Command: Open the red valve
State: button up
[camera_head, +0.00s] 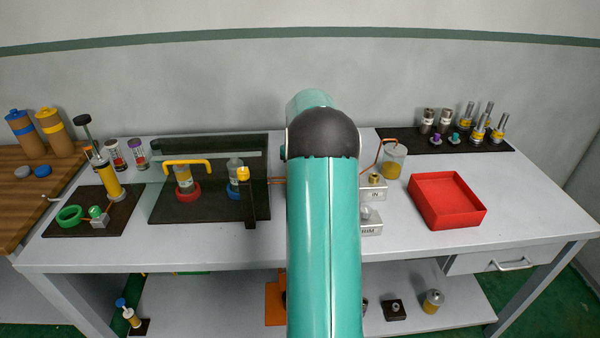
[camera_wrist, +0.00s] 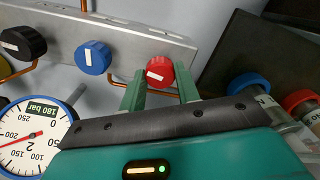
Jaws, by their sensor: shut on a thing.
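The red valve (camera_wrist: 160,72) is a round red knob with a white mark on its face, on a grey metal block (camera_wrist: 115,35) in the wrist view. The two green fingers of my gripper (camera_wrist: 159,82) stand on either side of this knob and are shut on it. In the head view my own arm hides the gripper and the red valve. How far the knob is turned cannot be told.
A blue knob (camera_wrist: 93,57) and a black knob (camera_wrist: 22,43) sit beside the red one, near copper pipes. A gauge (camera_wrist: 33,140) is close at the lower left. A red tray (camera_head: 447,200) stands on the bench's right side.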

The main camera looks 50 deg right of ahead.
jog(key=shift+r+n, duration=0.1)
jog(key=shift+n, duration=0.4)
jog(key=o, duration=1)
jog(key=shift+r, duration=0.1)
notch_tip(320, 180, up, 14)
jog(key=shift+f, duration=0.2)
